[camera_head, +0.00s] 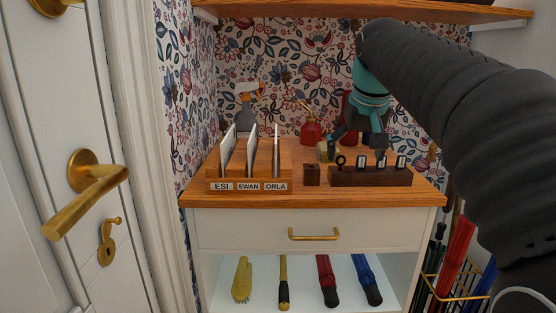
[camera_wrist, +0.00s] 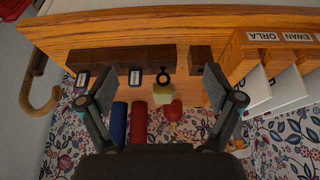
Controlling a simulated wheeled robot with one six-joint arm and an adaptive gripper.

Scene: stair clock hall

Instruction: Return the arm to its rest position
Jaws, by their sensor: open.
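My gripper (camera_head: 358,146) is open and hangs from the arm over the back of the wooden cabinet top (camera_head: 430,192). Its two fingers stand apart in the wrist view (camera_wrist: 155,85), with nothing held between them. In the head view it is behind and above the dark wooden rack (camera_head: 370,178), which holds several tagged items and one with a dark ring (camera_head: 341,161). The rack also shows in the wrist view (camera_wrist: 125,58). My dark, ribbed arm reaches in from the right and hides part of the wall and right side.
A letter sorter (camera_head: 250,186) labelled ESI, EWAN and ORLA stands left of a small dark block (camera_head: 311,175). A red sprayer (camera_head: 311,132) stands behind. A wooden shelf (camera_head: 380,16) is above. Umbrellas (camera_head: 459,250) stand at right; a door (camera_head: 40,150) is at left.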

